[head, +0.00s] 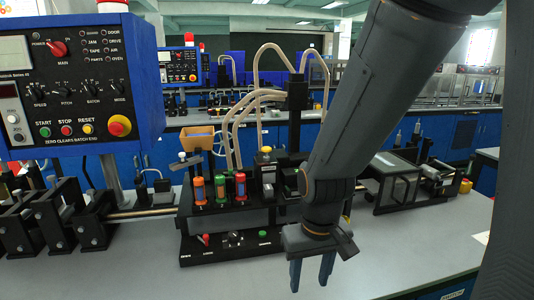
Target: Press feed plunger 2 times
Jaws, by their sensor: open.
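My gripper (311,275) hangs in front of the black feed machine (220,240), fingers pointing down over the grey bench top. It is open, with nothing between its fingers. On the machine stand an orange (199,190), a green (220,187) and a red (240,185) upright cylinder. A yellow-topped part (266,151) stands behind and to their right. I cannot tell which of these is the feed plunger. My gripper is to the right of and below all of them, apart from them. My arm hides the machine's right part.
A blue control panel (70,90) with knobs and coloured buttons stands at the left. Black clamp blocks (85,215) sit on a rail below it. Beige hoses (262,95) rise behind the machine. A black framed unit (395,185) is at the right. The front bench top (200,285) is clear.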

